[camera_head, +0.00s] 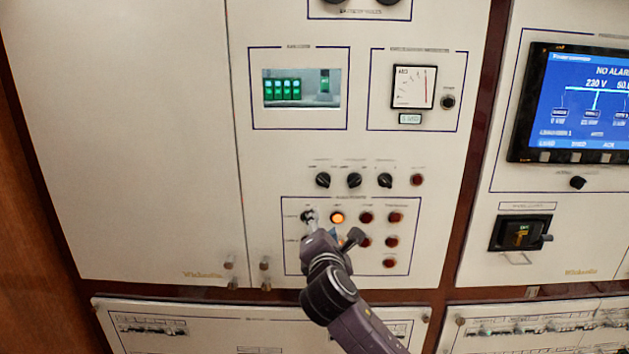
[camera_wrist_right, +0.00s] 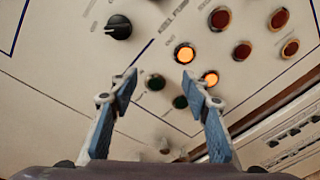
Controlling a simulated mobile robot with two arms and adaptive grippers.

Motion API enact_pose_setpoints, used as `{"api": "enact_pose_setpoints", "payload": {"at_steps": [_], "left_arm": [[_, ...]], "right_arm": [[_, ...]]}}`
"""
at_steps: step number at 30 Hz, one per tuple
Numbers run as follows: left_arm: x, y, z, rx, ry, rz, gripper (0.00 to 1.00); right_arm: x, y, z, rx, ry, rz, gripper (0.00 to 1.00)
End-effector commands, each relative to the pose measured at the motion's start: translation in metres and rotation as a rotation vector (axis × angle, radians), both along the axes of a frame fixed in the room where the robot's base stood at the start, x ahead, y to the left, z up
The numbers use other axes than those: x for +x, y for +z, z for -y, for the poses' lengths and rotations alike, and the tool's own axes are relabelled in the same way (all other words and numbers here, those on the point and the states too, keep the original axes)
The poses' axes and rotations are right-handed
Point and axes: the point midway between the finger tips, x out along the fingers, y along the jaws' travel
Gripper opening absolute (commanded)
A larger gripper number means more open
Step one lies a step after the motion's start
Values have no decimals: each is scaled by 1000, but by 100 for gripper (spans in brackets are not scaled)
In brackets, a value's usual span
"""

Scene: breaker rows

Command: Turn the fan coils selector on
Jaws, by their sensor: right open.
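The lower boxed section of the white panel (camera_head: 292,262) holds selectors and lamps, but its labels are too blurred to show which is the fan coils selector. My right gripper (camera_head: 330,230) is in front of the left part of this box and hides some of it. Two orange lamps are lit, one (camera_wrist_right: 185,55) by the right fingertip and another (camera_wrist_right: 210,78) partly behind that finger. My left gripper is not in view.
Three black selectors, left (camera_head: 323,180), middle (camera_head: 354,180) and right (camera_head: 385,180), sit in a row above the box beside a red lamp (camera_head: 417,180). Several dark red lamps lie to the right of the gripper. A blue screen (camera_head: 575,105) is on the right panel.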

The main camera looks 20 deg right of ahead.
Motion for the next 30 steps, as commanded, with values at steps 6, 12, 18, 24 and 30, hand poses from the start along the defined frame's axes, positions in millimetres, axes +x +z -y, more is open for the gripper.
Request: {"api": "enact_pose_setpoints", "payload": {"at_steps": [6, 12, 18, 24, 30], "left_arm": [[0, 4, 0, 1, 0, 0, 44], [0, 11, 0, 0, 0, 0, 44], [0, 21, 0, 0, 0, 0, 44], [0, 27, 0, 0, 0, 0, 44], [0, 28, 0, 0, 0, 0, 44]], "right_arm": [[-14, 75, 0, -124, -16, 81, 44], [3, 79, 5, -130, -19, 83, 44], [31, 79, 13, -129, -18, 82, 44], [51, 78, 18, -128, -17, 83, 44], [59, 76, 21, -128, -16, 82, 44]]}}
